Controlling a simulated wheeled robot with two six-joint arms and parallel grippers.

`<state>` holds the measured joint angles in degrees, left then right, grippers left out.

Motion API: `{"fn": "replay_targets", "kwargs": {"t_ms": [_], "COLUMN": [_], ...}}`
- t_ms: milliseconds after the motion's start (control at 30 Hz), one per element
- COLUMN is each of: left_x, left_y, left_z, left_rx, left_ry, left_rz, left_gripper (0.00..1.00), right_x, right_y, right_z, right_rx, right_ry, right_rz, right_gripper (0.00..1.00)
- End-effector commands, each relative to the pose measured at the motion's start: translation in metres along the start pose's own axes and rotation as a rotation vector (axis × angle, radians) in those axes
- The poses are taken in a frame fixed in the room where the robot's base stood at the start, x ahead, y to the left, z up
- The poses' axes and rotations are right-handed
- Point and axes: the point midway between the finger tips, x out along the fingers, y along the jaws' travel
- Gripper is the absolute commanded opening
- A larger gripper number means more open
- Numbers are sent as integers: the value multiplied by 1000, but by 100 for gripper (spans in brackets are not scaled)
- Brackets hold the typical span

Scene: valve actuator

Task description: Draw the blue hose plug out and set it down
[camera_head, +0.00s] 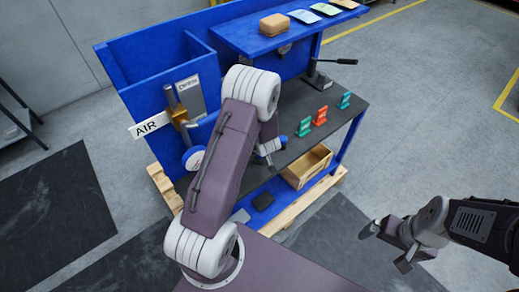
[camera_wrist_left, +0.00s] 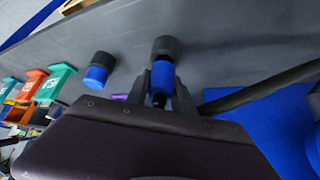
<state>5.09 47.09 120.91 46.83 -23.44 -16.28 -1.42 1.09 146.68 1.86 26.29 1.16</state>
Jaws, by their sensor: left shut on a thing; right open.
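In the left wrist view, my left gripper (camera_wrist_left: 162,92) is shut on a blue plug (camera_wrist_left: 162,76) with a black end (camera_wrist_left: 165,47). The plug sits between the two grey fingers, over the dark bench top. Whether it is still seated in anything cannot be told. A second blue-and-black piece (camera_wrist_left: 98,72) stands apart to the left. In the head view, my left arm hides much of the bench, and the left gripper (camera_head: 268,148) shows only partly beside a blue piece (camera_head: 283,139). My right gripper (camera_head: 386,248) is open and empty, over the floor at the right.
The dark bench top (camera_head: 330,135) carries orange and green tagged pieces (camera_head: 320,116) and a black lever (camera_head: 318,75). A wooden box (camera_head: 308,167) is below. A blue panel with an AIR sign (camera_head: 150,125) and brass valve (camera_head: 180,115) stands left. A dark rod (camera_wrist_left: 268,88) runs right of the gripper.

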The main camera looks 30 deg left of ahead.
Motion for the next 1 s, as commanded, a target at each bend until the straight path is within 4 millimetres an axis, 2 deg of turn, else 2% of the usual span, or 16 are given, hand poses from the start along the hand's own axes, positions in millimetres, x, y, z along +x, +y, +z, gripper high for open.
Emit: {"fn": "replay_targets", "kwargs": {"t_ms": [467, 500, 567, 867, 1000], "left_x": [11, 10, 10, 9, -8], "left_y": [0, 0, 0, 0, 1], "left_z": [7, 6, 6, 6, 5], "left_rx": [-1, -1, -1, 0, 1], "left_ry": [1, 1, 0, 0, 2], "left_rz": [0, 0, 0, 0, 2], "left_gripper": [0, 37, 54, 54, 54], "right_x": [10, 9, 9, 9, 5], "right_y": [0, 0, 0, 0, 0], "right_z": [1, 1, 1, 1, 0], "right_rx": [0, 0, 0, 0, 0], "right_ry": [0, 0, 0, 0, 0], "right_rz": [0, 0, 0, 0, 0], "right_gripper": [100, 100, 100, 100, 100]}}
